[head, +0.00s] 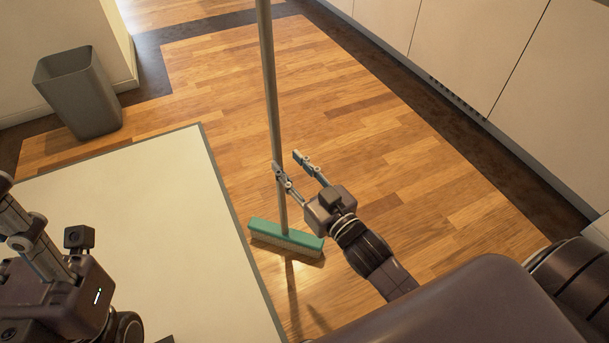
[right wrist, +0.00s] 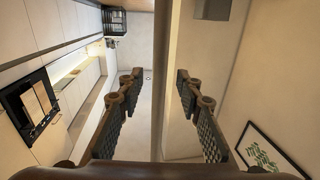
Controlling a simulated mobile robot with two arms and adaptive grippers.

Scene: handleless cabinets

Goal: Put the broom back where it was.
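The broom (head: 269,80) stands upright on the wooden floor, with a long grey handle and a teal head (head: 287,236) with pale bristles. My right gripper (head: 288,162) is open beside the lower handle, and one finger overlaps the handle in the head view. In the right wrist view the handle (right wrist: 165,50) shows as a vertical bar between the two spread fingers. I cannot tell whether a finger touches it. The top of the handle is out of the head view. My left gripper (head: 15,215) is at the left edge, partly cut off, away from the broom.
A grey bin (head: 78,95) stands by the wall at the upper left. A pale, dark-edged surface (head: 130,200) lies left of the broom. Handleless cabinets (head: 470,50) run along the right. The wooden floor between them is clear. A framed picture (right wrist: 264,155) shows in the wrist view.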

